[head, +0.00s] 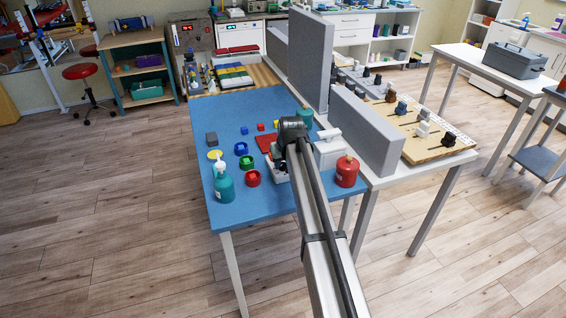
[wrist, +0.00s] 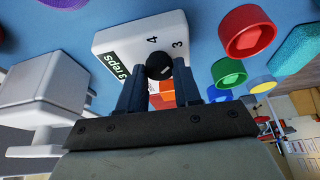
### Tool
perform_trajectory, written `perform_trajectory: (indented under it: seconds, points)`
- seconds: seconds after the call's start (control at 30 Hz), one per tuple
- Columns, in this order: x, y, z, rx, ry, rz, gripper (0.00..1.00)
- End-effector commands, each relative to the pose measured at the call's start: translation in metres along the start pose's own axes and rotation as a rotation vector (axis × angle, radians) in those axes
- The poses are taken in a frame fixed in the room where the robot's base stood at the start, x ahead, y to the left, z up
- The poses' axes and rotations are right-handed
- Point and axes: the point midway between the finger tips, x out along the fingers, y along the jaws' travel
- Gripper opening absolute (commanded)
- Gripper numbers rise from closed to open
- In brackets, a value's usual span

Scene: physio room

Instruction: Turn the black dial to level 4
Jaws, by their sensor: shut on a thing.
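The black dial (wrist: 159,65) sits on a white box in the wrist view. The box's white face (wrist: 118,42) carries the numbers 4 and 3 and a dark label reading "3 reps". My gripper (wrist: 160,80) has one finger on each side of the dial and is shut on it. A small pale mark shows on the dial, but I cannot tell which number it points at. In the head view my gripper (head: 283,158) is over the blue table; my arm hides the dial, and only a bit of the white box (head: 280,174) shows.
A white device (head: 331,147) stands close on the right, with a red canister (head: 347,171) near it. A grey wall (head: 365,130) borders the right side.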

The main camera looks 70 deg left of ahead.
Motion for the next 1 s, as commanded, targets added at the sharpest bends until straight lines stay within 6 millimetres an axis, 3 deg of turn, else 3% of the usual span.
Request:
perform_trajectory:
  seconds: [1.0]
  points:
    - [0.0008, 0.0054, -0.0028, -0.714, 0.000, -0.298, 0.03]
